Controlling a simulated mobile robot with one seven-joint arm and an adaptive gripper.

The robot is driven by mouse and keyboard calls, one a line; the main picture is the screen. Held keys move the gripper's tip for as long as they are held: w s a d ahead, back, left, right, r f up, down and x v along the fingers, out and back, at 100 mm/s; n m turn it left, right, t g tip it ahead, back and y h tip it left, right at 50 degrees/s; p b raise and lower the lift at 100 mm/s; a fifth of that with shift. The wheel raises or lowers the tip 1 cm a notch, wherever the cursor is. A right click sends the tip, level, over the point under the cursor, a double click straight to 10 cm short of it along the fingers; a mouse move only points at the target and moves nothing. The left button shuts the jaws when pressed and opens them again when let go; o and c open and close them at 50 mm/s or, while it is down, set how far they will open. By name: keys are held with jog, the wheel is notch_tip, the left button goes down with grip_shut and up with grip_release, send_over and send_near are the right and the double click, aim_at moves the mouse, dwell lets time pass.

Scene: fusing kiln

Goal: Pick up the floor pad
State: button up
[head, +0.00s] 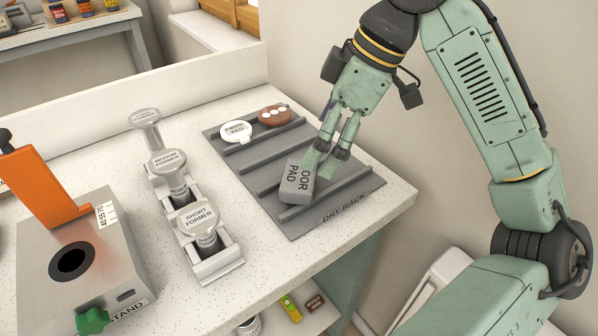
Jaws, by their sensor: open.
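The floor pad (291,189) is a grey block on the dry rack. Its top reads "OOR PAD", with the start of the label hidden behind my gripper. The dry rack (327,222) is a dark grey ribbed board near the right side of the white speckled counter. My gripper (316,166) reaches down from above, with its fingertips at the far end of the pad. The fingers are open. I cannot tell whether they touch the pad or stand on both sides of it.
A white round labelled pad (236,132) and a brown piece with white spots (274,116) lie on the far part of the rack. Labelled formers (199,218) stand in a holder to the left. A metal stand (97,262) with an orange part is at the front left.

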aim_at(300, 174)
jog(key=p+x, duration=0.1)
jog(key=x, duration=0.7)
jog(key=shift+w, duration=0.15)
jog(key=shift+r, duration=0.1)
jog(key=c, duration=1.1)
jog(key=shift+r, duration=0.15)
